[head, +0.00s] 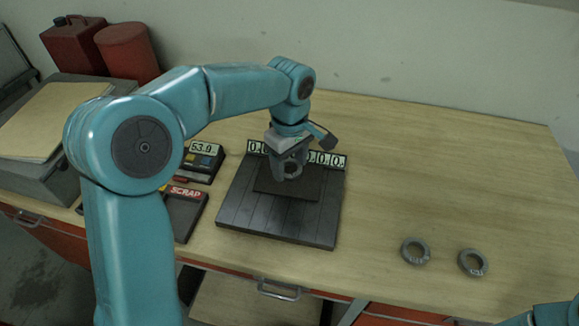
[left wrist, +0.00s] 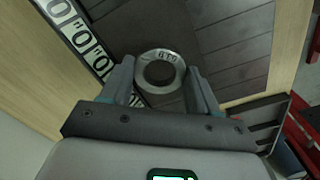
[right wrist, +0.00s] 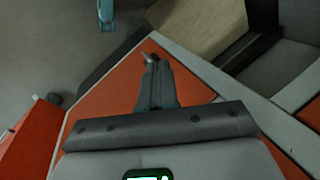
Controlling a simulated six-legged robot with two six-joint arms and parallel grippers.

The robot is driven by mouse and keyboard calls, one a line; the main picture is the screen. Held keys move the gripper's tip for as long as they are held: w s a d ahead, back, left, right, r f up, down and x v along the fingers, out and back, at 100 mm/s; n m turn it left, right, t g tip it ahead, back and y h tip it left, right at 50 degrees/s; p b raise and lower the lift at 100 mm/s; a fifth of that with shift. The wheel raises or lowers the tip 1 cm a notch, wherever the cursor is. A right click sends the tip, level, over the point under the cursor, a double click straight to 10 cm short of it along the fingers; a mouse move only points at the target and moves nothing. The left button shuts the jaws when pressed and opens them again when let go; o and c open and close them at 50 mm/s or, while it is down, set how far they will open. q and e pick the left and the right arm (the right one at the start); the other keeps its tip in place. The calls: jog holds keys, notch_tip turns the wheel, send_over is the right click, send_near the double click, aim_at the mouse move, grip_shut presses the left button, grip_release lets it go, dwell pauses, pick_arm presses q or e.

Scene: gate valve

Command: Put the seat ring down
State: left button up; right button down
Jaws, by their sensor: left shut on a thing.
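A grey metal seat ring (left wrist: 159,54) with dark marks on its face is between the two fingers of my left gripper (left wrist: 160,82). In the head view my left gripper (head: 291,170) points down over the dark slatted board (head: 245,217), above a darker square patch on it. The gripper is shut on the ring; I cannot tell whether the ring touches the board. My right gripper (right wrist: 152,60) is shut and empty, away from the work, over an orange surface. Two more grey rings, one at left (head: 415,251) and one at right (head: 473,262), lie flat on the wooden bench.
A row of number plates (head: 329,160) runs along the board's back edge. A SCRAP tray (head: 187,207) and a display unit reading about 53.9 (head: 201,160) stand left of the board. Red containers (head: 127,52) stand at the back left.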

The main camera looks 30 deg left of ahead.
aim_at(289, 167)
pick_arm(q)
jog(key=shift+f, duration=0.9)
jog(key=shift+f, duration=0.2)
jog(key=o, duration=1.2)
jog(key=shift+r, duration=0.15)
notch_tip(289, 167, up, 12)
jog(key=shift+r+p, duration=0.1)
jog(key=shift+p, duration=0.25)
